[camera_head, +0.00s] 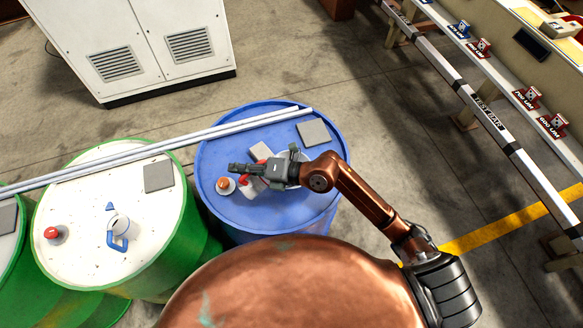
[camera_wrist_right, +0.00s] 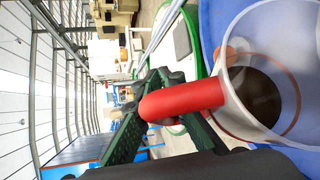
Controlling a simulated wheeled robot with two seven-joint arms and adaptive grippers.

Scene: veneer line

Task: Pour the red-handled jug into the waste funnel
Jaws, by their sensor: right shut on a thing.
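My right gripper (camera_head: 246,168) is over the blue drum and is shut on the red handle of a pale jug (camera_head: 252,187). In the right wrist view the red handle (camera_wrist_right: 182,100) lies between the green fingers, and the translucent jug (camera_wrist_right: 290,45) is at the right with something dark inside. Gripper and arm hide much of the jug in the head view, so I cannot tell its tilt or whether it touches the lid. A pale round rim (camera_head: 304,158) partly shows behind the gripper; I cannot tell whether it is the waste funnel. My left gripper is not in view.
The blue drum (camera_head: 290,218) also bears an orange-topped round thing (camera_head: 225,186) and grey plates (camera_head: 313,132). Long pale bars (camera_head: 190,138) cross the drums. A blue-handled jug (camera_head: 121,228) and a red knob (camera_head: 53,232) are on the green drum (camera_head: 85,265).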

